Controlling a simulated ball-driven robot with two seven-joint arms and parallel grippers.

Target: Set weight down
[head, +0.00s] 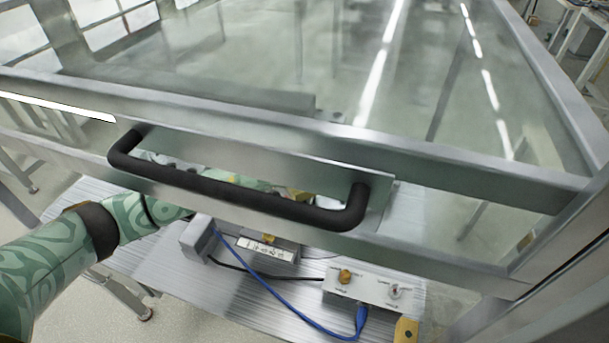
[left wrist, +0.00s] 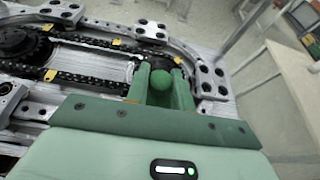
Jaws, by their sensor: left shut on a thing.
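My left gripper (left wrist: 160,70) shows in the left wrist view as two green fingers low over the ring track. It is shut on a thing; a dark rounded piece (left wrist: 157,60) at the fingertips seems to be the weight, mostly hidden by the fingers. I cannot tell whether it touches the surface below. The track's black chain (left wrist: 95,75) runs just left of the fingers. In the head view my left arm passes from the left under the guard's frame, and the gripper is largely hidden behind the handle and frame. My right gripper is in neither view.
A clear guard panel with a metal frame (head: 440,155) and black handle (head: 235,194) lies above the track. A control box (head: 370,287) with a blue cable (head: 285,305) sits at the table front. Bolted metal blocks (left wrist: 210,80) stand right of the fingers.

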